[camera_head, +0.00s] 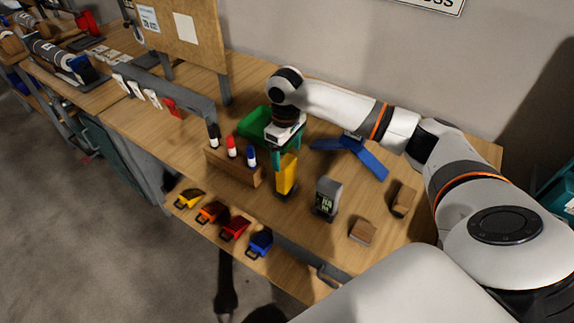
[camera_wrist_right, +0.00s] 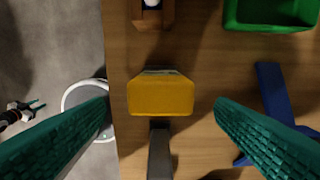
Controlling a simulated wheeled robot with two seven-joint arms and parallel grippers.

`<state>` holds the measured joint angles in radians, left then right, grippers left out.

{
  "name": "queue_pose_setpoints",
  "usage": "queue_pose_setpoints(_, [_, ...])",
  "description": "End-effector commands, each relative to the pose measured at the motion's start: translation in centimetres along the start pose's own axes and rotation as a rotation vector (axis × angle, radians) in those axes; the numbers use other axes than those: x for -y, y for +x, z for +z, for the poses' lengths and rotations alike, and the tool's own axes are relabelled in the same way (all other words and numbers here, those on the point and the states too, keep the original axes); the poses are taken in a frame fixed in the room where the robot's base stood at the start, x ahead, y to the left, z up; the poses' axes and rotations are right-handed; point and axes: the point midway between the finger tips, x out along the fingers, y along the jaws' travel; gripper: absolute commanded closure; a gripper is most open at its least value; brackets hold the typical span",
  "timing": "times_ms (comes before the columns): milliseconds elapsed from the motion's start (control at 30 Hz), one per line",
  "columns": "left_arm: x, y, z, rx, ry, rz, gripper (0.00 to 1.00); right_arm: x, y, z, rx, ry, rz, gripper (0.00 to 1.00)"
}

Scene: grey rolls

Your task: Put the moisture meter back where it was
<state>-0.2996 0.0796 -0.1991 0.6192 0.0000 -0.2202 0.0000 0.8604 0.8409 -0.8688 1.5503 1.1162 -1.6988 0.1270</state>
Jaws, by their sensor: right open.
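A yellow upright block-like device (camera_head: 286,174) with a dark foot stands on the wooden table; it may be the moisture meter, but I cannot tell for sure. In the wrist view, its yellow top (camera_wrist_right: 160,97) lies between the teal fingers, with gaps on both sides. My right gripper (camera_wrist_right: 162,104) is open and empty above it. A grey device with a green display (camera_head: 326,199) stands to its right. In the wrist view, what seems to be my left gripper (camera_wrist_right: 33,107) shows small at the left edge, too small to tell its state.
A wooden block with several markers (camera_head: 233,167) and a green bin (camera_head: 255,125) are close by on the left. A blue angled piece (camera_head: 352,152) lies behind. Two brown blocks (camera_head: 362,232) (camera_head: 403,200) are at right. Several coloured clips (camera_head: 234,228) line the front.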

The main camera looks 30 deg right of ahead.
Motion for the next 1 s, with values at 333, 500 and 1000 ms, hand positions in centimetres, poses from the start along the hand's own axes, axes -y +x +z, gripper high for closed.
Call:
queue_pose_setpoints(333, [0.0,0.5,-0.1,0.000,0.000,0.001,0.64,0.0,-4.5,0.0,0.001,-0.001,0.000,0.22])
queue_pose_setpoints(500, [0.0,0.5,-0.1,0.000,0.000,0.001,0.64,0.0,-4.8,0.0,-0.001,0.000,0.000,0.22])
queue_pose_setpoints(1000, [0.0,0.5,0.1,0.002,0.001,0.000,0.64,0.0,-4.7,0.0,-0.001,0.000,0.000,0.22])
